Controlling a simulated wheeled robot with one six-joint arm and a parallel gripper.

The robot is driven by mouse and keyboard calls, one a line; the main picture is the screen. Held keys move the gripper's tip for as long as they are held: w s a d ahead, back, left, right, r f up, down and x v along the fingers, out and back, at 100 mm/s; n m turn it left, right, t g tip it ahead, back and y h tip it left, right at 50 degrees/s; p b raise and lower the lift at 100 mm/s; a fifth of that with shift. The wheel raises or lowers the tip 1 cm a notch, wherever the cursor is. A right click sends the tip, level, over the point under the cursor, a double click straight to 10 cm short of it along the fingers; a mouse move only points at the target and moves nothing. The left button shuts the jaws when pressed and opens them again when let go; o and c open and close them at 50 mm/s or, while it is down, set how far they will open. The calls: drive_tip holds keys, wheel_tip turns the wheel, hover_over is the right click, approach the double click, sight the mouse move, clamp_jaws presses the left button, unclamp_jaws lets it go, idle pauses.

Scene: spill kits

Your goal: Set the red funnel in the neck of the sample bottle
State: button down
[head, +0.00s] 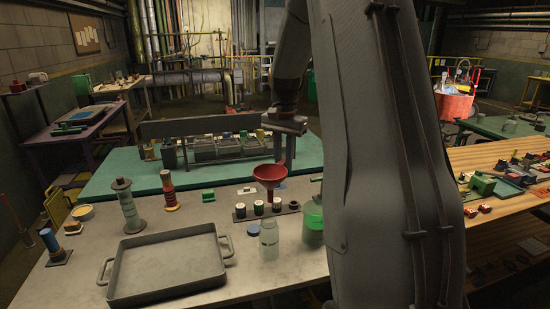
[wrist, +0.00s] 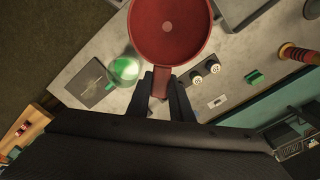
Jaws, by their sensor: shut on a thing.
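The red funnel (head: 270,172) is upright in the head view, with its wide mouth up and its spout down. It also fills the top middle of the wrist view (wrist: 170,28). My gripper (wrist: 162,88) is shut on the funnel's handle tab. A clear bottle (head: 269,240) with an open neck stands on the grey table, below the funnel in the picture. The funnel appears held above and behind it, with the spout apart from the neck. The bottle is hidden in the wrist view, probably by the funnel.
A green-filled jar (head: 312,225) stands right of the bottle, and a blue cap (head: 253,230) lies to its left. A rack of dark vials (head: 240,211) is behind. A grey tray (head: 165,265) takes the front left. Spools (head: 127,205) stand farther left.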

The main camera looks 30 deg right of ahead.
drive_tip(key=shift+w+a, duration=0.1)
drive_tip(key=shift+a, duration=0.3)
drive_tip(key=shift+p, duration=0.35)
drive_tip(key=shift+f+b, duration=1.05)
drive_tip(key=shift+f, duration=1.35)
wheel_tip(320, 180, down, 7)
drive_tip(key=b, duration=0.2)
drive_tip(key=shift+b, duration=0.35)
idle(1.1)
drive_tip(key=c, duration=1.5)
unclamp_jaws()
